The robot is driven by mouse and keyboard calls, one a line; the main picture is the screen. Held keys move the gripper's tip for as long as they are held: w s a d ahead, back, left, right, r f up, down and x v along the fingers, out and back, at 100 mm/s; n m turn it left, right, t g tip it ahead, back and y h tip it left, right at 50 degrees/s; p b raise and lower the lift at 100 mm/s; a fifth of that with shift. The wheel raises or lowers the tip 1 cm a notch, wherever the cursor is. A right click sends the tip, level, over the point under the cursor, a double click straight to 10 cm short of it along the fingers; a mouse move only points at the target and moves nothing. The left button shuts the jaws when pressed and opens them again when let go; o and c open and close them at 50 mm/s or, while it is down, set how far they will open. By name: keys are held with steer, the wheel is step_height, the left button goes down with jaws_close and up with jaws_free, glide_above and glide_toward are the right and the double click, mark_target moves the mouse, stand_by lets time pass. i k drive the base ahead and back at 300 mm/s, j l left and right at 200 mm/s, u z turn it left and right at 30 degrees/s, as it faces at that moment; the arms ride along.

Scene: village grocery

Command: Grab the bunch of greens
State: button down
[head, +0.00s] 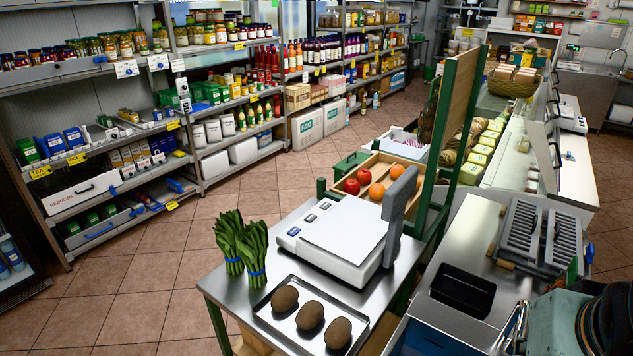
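Two bunches of long green leaves stand side by side at the left end of a steel-topped table (222,287). The left bunch (229,237) and the right bunch (255,249) each have a blue band near the base and lean close together, their leaves touching or overlapping. No gripper shows at the greens, and I cannot make out my gripper anywhere in the head view.
A white scale (335,235) with a raised grey display stands right of the greens. The tray (265,309) holds three brown, potato-like items. A wooden crate (345,187) of red and orange fruit is behind. Stocked shelves (225,137) line the left; tiled floor (130,290) there is clear.

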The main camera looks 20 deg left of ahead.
mark_target(227, 229)
steer(key=u, duration=3.5)
steer(key=i+j+u, duration=0.2)
steer(key=i, duration=0.45)
steer(key=i+l+z, duration=0.1)
steer(key=i+z, duration=0.9)
steer(key=i, duration=0.45)
steer(key=i+j+z, duration=0.2)
steer(key=i, duration=0.4)
steer(key=i+z, duration=0.3)
steer(key=i, duration=0.25)
steer(key=i+z, duration=0.35)
steer(key=i, duration=0.2)
